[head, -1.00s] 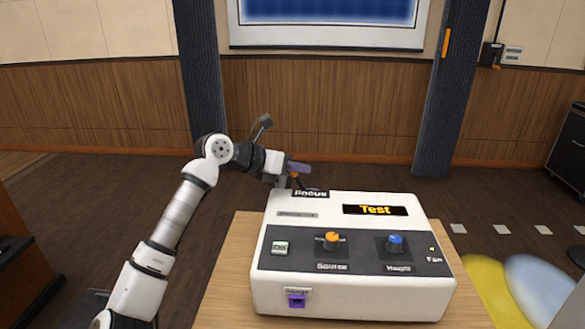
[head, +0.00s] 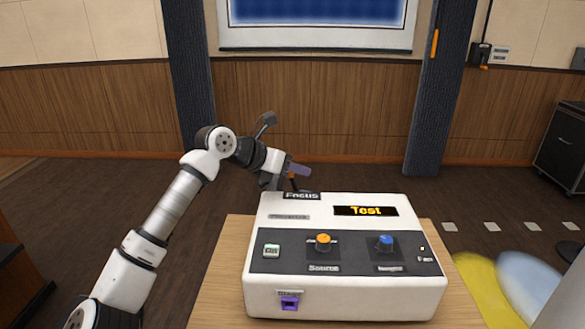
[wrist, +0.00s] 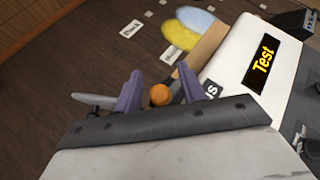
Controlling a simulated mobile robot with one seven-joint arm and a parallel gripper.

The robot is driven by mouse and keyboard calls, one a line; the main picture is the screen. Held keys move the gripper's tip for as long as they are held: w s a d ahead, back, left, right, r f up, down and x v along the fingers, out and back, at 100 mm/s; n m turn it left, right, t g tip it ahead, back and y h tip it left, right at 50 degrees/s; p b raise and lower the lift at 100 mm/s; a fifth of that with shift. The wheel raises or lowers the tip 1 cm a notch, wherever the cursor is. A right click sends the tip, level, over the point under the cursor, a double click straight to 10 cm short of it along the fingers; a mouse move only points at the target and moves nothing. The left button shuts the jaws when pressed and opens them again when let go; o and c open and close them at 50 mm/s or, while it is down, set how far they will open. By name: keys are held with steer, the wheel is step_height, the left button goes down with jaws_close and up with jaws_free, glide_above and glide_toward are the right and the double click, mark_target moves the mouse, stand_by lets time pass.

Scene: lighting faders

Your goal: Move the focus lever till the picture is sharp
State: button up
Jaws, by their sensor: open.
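The projector box (head: 345,285) is white with a dark front panel and stands on a wooden table. Its Focus label (head: 301,196) is at the back left edge. The focus lever has an orange knob (wrist: 160,95), seen in the wrist view beside the box edge; in the head view it is mostly hidden by my gripper. My gripper (head: 297,171) has purple fingers and is at that back left corner. In the wrist view the fingers (wrist: 159,88) are open, one on each side of the knob, with gaps visible. The screen (head: 318,12) shows a blue picture, mostly cut off above.
The box carries an orange Source knob (head: 323,240), a blue knob (head: 386,243), a lit On button (head: 271,250), a purple port (head: 290,303) and a display reading Test (head: 365,211). Dark pillars (head: 441,90) flank the screen. Open floor lies behind the table.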

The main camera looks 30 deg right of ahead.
steer(key=b+v, duration=0.1)
steer(key=v, duration=1.2)
steer(key=shift+a+r+b, duration=0.15)
steer(key=shift+a+b, duration=0.15)
steer(key=shift+a, duration=0.1)
stand_by(0.5)
